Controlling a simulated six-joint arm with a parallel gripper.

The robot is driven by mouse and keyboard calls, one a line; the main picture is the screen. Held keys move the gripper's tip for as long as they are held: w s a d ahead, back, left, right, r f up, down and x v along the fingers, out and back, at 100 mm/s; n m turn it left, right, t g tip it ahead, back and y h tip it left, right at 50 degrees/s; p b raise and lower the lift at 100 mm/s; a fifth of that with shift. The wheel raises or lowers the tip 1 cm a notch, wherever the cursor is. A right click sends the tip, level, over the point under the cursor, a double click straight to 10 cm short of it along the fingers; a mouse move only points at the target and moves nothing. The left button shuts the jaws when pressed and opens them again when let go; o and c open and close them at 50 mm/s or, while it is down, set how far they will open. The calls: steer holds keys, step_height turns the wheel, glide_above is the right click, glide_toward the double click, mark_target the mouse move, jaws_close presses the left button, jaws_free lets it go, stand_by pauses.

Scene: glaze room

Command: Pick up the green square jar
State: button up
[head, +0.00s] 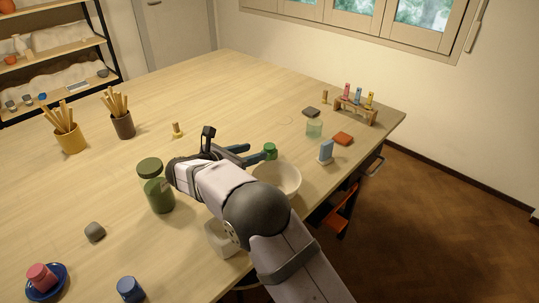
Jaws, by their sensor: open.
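A small green jar (270,152) with a darker green top stands on the table just beyond my fingertips, behind the cream bowl. Its lower part is partly hidden. A larger green jar (159,195) with an olive lid (149,167) stands left of my arm. A pale green see-through jar (314,129) stands farther back to the right. At this size I cannot tell for certain which jar is square. My gripper (257,152) is open, low over the table, its blue-grey fingers pointing right toward the small green jar. I cannot tell if they touch it.
The cream bowl (285,179) is close beside my wrist. A white square container (222,238) is partly under my arm. A blue block on a white base (326,151) and a rack of small bottles (357,110) stand right. The table's middle back (215,85) is clear.

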mark_target(268, 147)
steer(key=shift+p+x, duration=1.1)
steer(key=shift+x, duration=2.65)
steer(key=shift+a+f, duration=0.1)
steer(key=c, duration=1)
